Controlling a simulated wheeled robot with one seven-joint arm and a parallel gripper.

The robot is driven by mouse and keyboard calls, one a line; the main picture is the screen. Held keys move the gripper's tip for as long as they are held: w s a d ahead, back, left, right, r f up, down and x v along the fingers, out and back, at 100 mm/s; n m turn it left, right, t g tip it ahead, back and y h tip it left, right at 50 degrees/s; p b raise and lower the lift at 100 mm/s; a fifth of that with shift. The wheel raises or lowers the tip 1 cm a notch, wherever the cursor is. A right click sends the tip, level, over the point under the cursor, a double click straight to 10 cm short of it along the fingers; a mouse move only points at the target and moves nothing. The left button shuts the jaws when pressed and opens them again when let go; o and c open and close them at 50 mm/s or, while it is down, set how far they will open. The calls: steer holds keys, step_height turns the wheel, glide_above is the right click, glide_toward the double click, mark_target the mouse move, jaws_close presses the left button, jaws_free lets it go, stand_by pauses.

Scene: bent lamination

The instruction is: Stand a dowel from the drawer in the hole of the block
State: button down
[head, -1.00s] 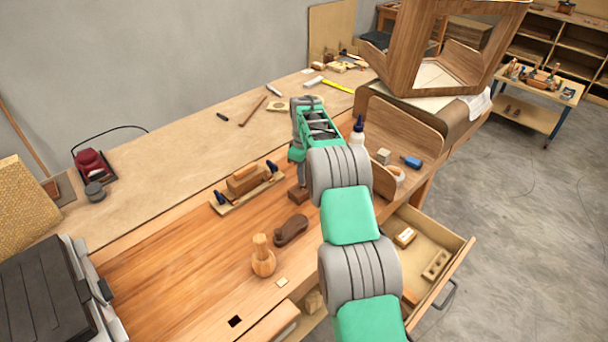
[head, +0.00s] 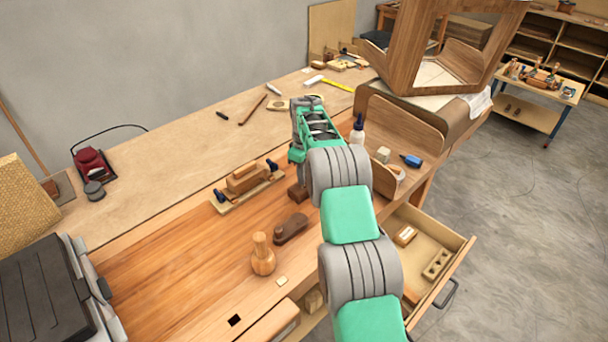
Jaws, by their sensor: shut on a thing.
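My gripper (head: 301,176) points down at the end of my arm, over the workbench, and only partly shows. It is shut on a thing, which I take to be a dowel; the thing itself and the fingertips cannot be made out. A small dark brown block (head: 298,194) sits on the bench just below my gripper. Its hole is not visible, and I cannot tell whether the held thing touches it. The open drawer (head: 459,262) is at the lower right, partly covered by my arm. No loose dowel is clearly seen in it.
In the drawer lie a holed wooden piece (head: 436,264) and a small box (head: 405,235). A wooden plane (head: 290,229), a mallet-like turned piece (head: 263,255) and a clamped board (head: 247,180) stand left of my arm. A curved laminated panel (head: 408,128) stands to the right.

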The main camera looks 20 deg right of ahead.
steer(key=shift+f+b, duration=0.3)
steer(key=shift+f, duration=0.2)
stand_by(0.4)
steer(key=c, duration=1.3)
jaws_free()
steer(key=o, duration=0.4)
steer(key=shift+r+p, duration=1.25)
steer(key=shift+r, duration=2.75)
